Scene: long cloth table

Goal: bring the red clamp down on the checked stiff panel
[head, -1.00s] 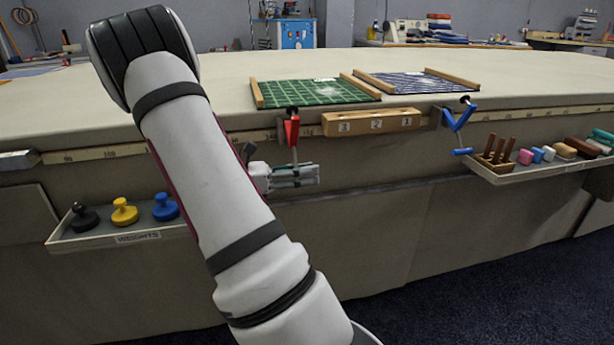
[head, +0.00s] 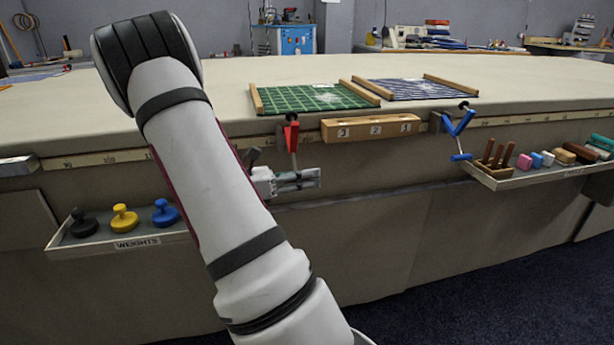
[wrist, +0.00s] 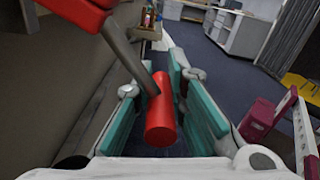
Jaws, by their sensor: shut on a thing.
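The red clamp (head: 291,138) is at the table's front edge, in front of the green checked panel (head: 300,99). Its dark knob is up near the edge and its bar hangs down. My gripper (head: 300,181) is at the bar's lower end, below the edge. In the wrist view my gripper (wrist: 168,108) is shut on the clamp's red handle (wrist: 161,118), between its teal pads. The clamp's red body (wrist: 75,14) shows at the upper left there. The green panel lies flat with wooden strips at its sides. Whether the clamp touches it I cannot tell.
A blue patterned panel (head: 405,90) lies right of the green one. A numbered wooden block (head: 370,127) and a blue clamp (head: 460,124) are along the front edge. A weights tray (head: 85,240) hangs at left, a tray of small blocks (head: 530,178) at right.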

